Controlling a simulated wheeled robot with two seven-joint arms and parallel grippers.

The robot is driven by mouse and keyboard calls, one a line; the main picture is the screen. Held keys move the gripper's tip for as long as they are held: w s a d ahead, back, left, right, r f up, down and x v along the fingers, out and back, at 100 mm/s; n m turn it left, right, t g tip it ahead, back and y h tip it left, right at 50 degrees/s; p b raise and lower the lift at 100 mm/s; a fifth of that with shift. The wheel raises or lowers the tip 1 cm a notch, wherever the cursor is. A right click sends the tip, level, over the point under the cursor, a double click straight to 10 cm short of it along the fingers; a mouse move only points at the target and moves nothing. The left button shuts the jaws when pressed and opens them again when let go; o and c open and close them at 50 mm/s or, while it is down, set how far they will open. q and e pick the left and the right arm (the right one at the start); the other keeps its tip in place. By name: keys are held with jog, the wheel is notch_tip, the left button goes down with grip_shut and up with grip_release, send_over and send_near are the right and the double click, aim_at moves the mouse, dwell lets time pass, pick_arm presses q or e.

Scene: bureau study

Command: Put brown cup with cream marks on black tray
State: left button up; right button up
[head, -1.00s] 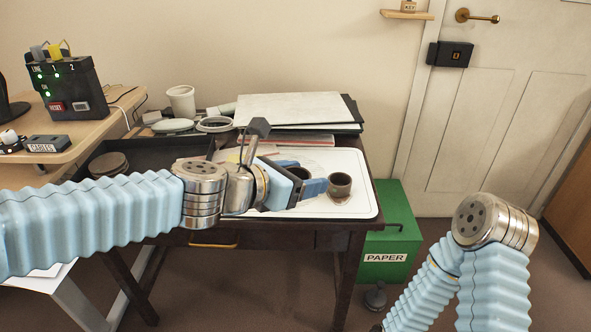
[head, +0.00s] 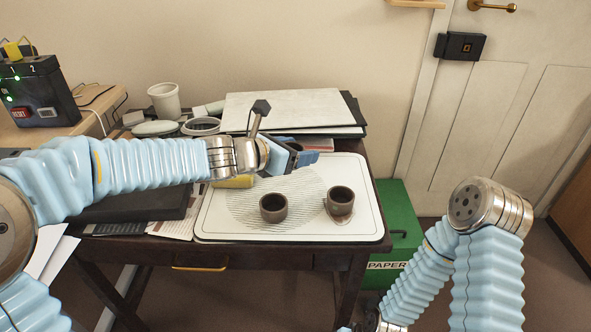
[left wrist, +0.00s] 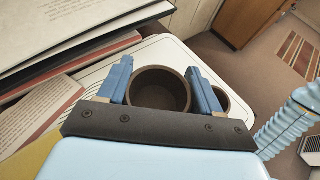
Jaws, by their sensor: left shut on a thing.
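My left gripper (head: 303,158) is shut on a brown cup, over the far part of the white tray. In the left wrist view this round brown cup (left wrist: 160,91) sits between the two blue fingers. In the head view the fingers mostly hide it. Two more brown cups stand upright on the white tray: one near the middle (head: 273,208) and one to the right (head: 340,201). I cannot make out cream marks on any cup. The black tray (head: 140,206) lies left of the white tray, largely hidden behind my left arm.
The white tray (head: 220,222) has bare room around its cups. Papers and folders (head: 290,110) lie behind it, with a white cup (head: 164,100) and round dishes to the left. A green paper bin (head: 400,225) stands right of the desk.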

pick_arm(q)
send_over(296, 178)
jog(key=f, duration=0.4)
jog(key=shift+s+f+b, duration=0.35)
jog(key=f, duration=0.1)
jog(key=f+b, duration=0.1)
jog(key=f, duration=0.1)
jog(key=shift+w, duration=0.35)
jog(key=shift+f, duration=0.4)
pick_arm(e)
notch_tip(296, 178, down, 3)
jog(key=shift+r, duration=0.1)
pick_arm(q)
jog(key=shift+f+b, duration=0.2)
jog(key=shift+b, duration=0.15)
jog(key=o, duration=1.1)
jog(key=shift+r, duration=0.1)
